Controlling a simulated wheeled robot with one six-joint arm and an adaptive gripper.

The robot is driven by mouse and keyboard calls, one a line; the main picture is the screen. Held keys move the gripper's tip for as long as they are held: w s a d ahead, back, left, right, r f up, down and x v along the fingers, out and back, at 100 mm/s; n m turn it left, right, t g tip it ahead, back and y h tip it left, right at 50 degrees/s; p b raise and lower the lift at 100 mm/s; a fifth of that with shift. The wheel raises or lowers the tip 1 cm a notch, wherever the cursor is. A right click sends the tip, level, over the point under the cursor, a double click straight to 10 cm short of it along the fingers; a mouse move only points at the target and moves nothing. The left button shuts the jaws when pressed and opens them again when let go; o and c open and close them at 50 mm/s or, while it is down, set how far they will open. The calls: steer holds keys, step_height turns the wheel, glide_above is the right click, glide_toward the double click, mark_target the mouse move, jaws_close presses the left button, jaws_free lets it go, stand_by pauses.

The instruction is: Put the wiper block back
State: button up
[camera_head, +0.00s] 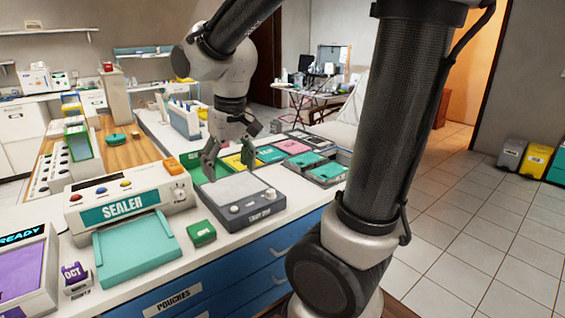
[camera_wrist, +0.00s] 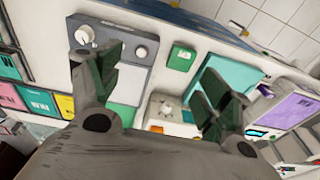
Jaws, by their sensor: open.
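No block in view can be clearly read as the wiper block. A small green block (camera_head: 201,233) with a pale label lies on the white counter between the sealer and a grey device; it also shows in the wrist view (camera_wrist: 183,57). An orange block (camera_head: 172,166) sits by the sealer's back right corner. My gripper (camera_head: 230,172) is open, with nothing seen between its fingers. It hangs above the back of the grey device (camera_head: 240,200), pointing down. In the wrist view the open fingers (camera_wrist: 160,65) spread apart, with the green block beyond and between them.
The sealer (camera_head: 125,196) with its teal tray (camera_head: 135,250) stands left of the green block.

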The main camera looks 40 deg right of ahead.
steer(key=s+d+r+t, duration=0.1)
steer(key=s+d+r, duration=0.1)
steer(key=s, duration=0.4)
steer(key=s+d+r+t, duration=0.1)
steer(key=s+d+r, duration=0.1)
steer(key=s+d, duration=0.3)
steer(key=shift+s+d+t, duration=0.25)
steer(key=shift+s+t, duration=0.05)
steer(key=shift+s, duration=0.7)
stand_by(0.4)
